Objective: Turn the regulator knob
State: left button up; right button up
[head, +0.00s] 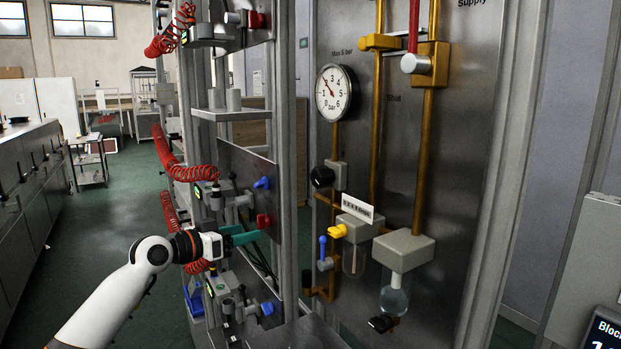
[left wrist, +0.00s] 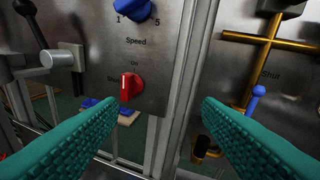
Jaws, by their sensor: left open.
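The regulator knob (head: 322,177) is black and round, on a grey body below the pressure gauge (head: 334,92), whose red needle points up and left. In the left wrist view a dark part at the top right edge (left wrist: 283,6) looks like the regulator, cut off by the frame. My left gripper (head: 256,231) has teal fingers and is open and empty. It is left of and below the knob, apart from it, by the red switch knob (head: 263,220). Its fingers also spread wide in the left wrist view (left wrist: 160,104). My right gripper is not in view.
Beside the gripper are a blue speed knob (left wrist: 133,8) and the red knob (left wrist: 130,88). A metal frame post (head: 288,150) stands between that panel and the regulator panel.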

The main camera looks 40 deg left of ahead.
pick_arm(q)
jog(key=s+d+r+m+h, duration=0.3)
jog(key=d+r, duration=0.2)
jog(key=r, duration=0.2)
jog(key=s+d+r+m+h, duration=0.2)
jog(key=d+r, duration=0.4)
jog(key=r, duration=0.1)
jog(key=p, duration=0.4)
send_near(315, 178)
jog(key=x, duration=0.3)
jog(key=p+x, duration=0.2)
jog(key=shift+w+r, duration=0.3)
jog(key=shift+w, duration=0.1)
jog(key=shift+w+d+p, duration=0.35)
jog(key=shift+w+p, duration=0.3)
jog(key=shift+p, duration=0.3)
jog(key=shift+w+d+f+p, duration=0.2)
jog(key=shift+w+p, duration=0.1)
jog(key=shift+w, duration=0.15)
jog(key=shift+w+d+f+p, duration=0.1)
jog(key=shift+w+d+p, duration=0.15)
jog(key=shift+w, duration=0.2)
